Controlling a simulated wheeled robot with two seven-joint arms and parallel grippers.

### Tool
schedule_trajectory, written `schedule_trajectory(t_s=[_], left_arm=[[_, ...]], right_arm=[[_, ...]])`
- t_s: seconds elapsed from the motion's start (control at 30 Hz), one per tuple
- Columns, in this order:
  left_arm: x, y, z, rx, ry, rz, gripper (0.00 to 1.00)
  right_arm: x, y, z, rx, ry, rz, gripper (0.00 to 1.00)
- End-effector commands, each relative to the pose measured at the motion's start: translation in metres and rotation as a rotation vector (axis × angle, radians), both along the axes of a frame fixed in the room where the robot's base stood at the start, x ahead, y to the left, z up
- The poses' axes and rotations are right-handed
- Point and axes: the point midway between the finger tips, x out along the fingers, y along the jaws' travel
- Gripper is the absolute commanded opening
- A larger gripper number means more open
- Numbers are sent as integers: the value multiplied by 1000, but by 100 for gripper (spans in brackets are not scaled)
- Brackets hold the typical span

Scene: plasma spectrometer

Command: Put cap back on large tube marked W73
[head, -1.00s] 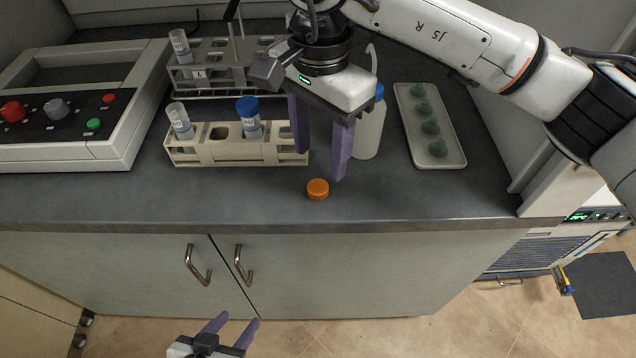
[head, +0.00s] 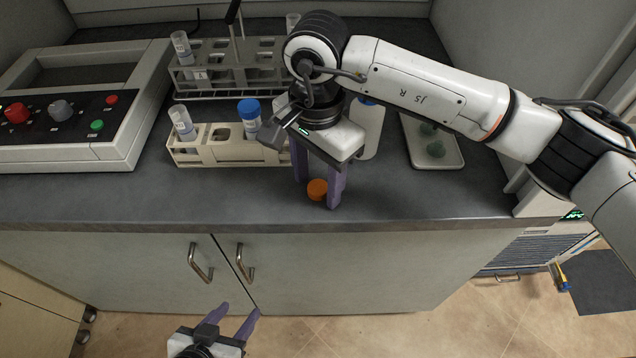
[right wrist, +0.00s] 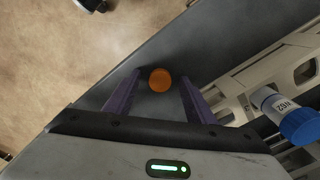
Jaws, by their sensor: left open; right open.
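An orange cap (head: 317,189) lies on the counter near its front edge; it also shows in the right wrist view (right wrist: 160,79). My right gripper (head: 318,196) is open, pointing down, with its fingers on either side of the cap. An uncapped tube (head: 182,122) leans in the left end of the front rack (head: 225,152); its label is too small to read. A blue-capped tube (head: 250,118) stands in the same rack, and its label shows in the right wrist view (right wrist: 276,103). My left gripper (head: 240,309) is open and empty, low in front of the cabinet.
A rear rack (head: 215,88) holds another uncapped tube (head: 181,46). A white bottle (head: 367,130) and a tray (head: 452,158) with green pieces stand behind and right of my right gripper. A control box (head: 60,150) is at the left.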

Motion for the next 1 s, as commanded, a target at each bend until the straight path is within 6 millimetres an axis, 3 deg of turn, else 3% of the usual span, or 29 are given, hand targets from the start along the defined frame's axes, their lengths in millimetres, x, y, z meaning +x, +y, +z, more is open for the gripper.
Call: schedule_trajectory(t_s=[0.23, 0.5, 1.0], left_arm=[[-1, 0, -1, 1, 3, 0, 47], [-1, 0, -1, 1, 4, 0, 47], [-1, 0, -4, 1, 5, 0, 47]], right_arm=[[0, 0, 0, 0, 0, 0, 50], [0, 0, 0, 0, 0, 0, 7], [1, 0, 9, 2, -4, 0, 6]])
